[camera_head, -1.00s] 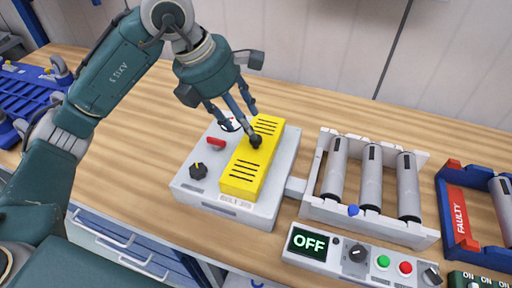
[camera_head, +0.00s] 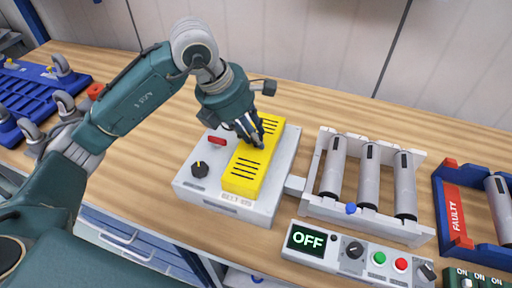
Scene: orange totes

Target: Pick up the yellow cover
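The yellow cover (camera_head: 243,178) is a long box with black slots. It sits on the grey box (camera_head: 262,210) with a red switch (camera_head: 217,141) and a black knob (camera_head: 200,169). My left gripper (camera_head: 256,142) is at the middle of the cover, its fingers pointing down around where the cover's black handle is. The fingers hide the handle, and I cannot tell whether they are closed on it. My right gripper is not in view.
A white rack (camera_head: 360,223) with grey cylinders stands right of the box. A control panel (camera_head: 335,262) reading OFF lies in front of it. A blue "FAULTY" tray (camera_head: 449,235) is at the far right. A blue rack (camera_head: 40,85) is at the left.

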